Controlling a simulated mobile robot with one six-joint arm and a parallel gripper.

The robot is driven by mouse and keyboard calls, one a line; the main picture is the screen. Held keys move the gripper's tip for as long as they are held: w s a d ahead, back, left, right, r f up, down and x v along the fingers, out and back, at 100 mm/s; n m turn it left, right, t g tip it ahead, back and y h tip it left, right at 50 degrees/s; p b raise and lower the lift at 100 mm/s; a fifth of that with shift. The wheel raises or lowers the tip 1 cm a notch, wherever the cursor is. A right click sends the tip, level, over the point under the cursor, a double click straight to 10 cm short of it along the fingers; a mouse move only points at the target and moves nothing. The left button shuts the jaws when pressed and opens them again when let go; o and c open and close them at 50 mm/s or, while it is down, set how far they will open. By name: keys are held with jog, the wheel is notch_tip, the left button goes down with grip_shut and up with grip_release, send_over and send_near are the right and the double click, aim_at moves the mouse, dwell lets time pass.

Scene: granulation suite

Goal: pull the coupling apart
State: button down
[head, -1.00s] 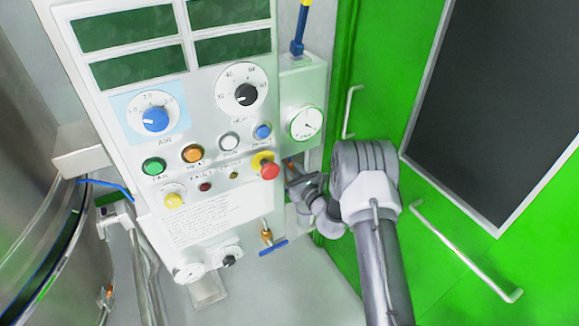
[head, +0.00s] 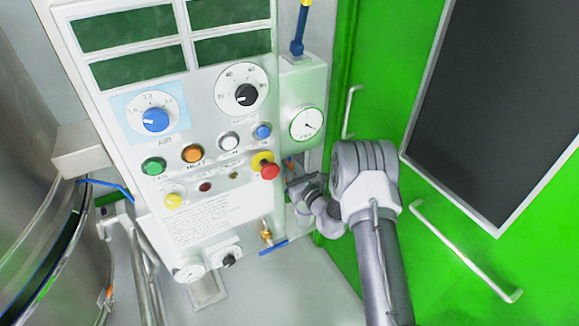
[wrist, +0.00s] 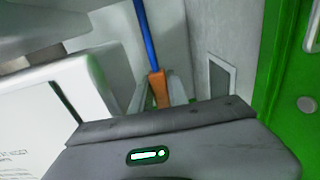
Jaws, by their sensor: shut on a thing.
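An orange coupling piece (wrist: 158,88) sits at the lower end of a blue hose (wrist: 145,35) in the wrist view. My gripper (wrist: 157,92) has one pale finger on each side of the orange piece and is shut on it. The gripper body covers the lower part of the wrist view, so whatever lies below the orange piece is hidden. In the head view my arm reaches in beside the right edge of the control panel, and the jaws are mostly hidden there.
The white control panel (head: 215,205) with knobs and buttons stands close to the left of my wrist, with a red stop button (head: 269,171) nearest. A green door (head: 425,160) with handles is on the right. A steel vessel (head: 45,170) stands at the far left.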

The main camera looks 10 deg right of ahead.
aim_at(290, 161)
notch_tip(290, 161, up, 5)
jog(key=p, duration=0.2)
jog(key=shift+f+p, duration=0.15)
jog(key=shift+p, duration=0.2)
jog(key=shift+f, duration=0.1)
jog(key=c, duration=1.3)
grip_release()
jog(key=p+v, duration=0.1)
jog(key=v, duration=1.6)
jog(key=shift+s, duration=0.15)
